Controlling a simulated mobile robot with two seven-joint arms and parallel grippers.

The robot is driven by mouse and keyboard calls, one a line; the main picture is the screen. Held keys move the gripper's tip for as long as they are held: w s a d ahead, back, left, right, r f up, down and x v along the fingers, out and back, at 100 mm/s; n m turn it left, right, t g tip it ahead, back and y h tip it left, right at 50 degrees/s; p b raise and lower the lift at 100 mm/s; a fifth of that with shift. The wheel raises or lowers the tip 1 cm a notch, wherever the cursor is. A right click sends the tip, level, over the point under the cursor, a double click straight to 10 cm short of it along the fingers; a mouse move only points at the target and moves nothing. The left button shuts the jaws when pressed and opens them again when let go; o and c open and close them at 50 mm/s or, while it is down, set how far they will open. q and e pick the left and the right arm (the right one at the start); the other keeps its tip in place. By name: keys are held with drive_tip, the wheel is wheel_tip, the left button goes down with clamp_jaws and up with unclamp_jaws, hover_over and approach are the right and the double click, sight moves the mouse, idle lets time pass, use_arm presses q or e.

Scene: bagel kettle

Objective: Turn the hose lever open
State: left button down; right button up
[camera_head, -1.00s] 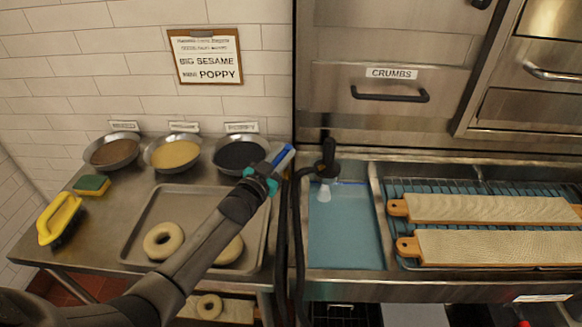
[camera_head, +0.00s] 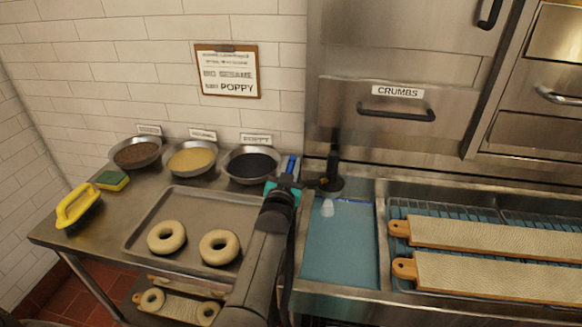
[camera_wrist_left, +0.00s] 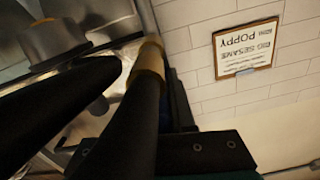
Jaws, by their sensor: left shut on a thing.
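My left gripper (camera_head: 285,181), with teal parts, is over the right end of the counter, just left of the black sprayer fitting. It is shut on a narrow blue piece (camera_head: 291,163) that points away from the arm; I cannot tell what it belongs to. The black fitting (camera_head: 333,172) stands upright at the sink's back left corner. A pale nozzle-like piece (camera_head: 328,207) shows below it. A thin blue strip (camera_head: 353,201) lies beside it. I cannot pick out the hose lever with certainty. The left wrist view shows dark gripper parts (camera_wrist_left: 140,130) up close. My right gripper is out of view.
A blue-floored sink (camera_head: 340,250) is right of my arm, with two boards (camera_head: 490,272) beyond it. Left are a tray (camera_head: 190,205) with two bagels, bowls (camera_head: 250,166) of toppings, a sponge (camera_head: 112,181) and a yellow-handled brush (camera_head: 77,204). A crumbs drawer (camera_head: 396,112) is above.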

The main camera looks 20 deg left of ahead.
use_arm(q)
drive_tip(key=shift+a, duration=0.1)
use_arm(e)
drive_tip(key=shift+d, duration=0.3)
use_arm(q)
drive_tip(key=c, duration=0.8)
unclamp_jaws()
drive_tip(key=shift+s, duration=0.1)
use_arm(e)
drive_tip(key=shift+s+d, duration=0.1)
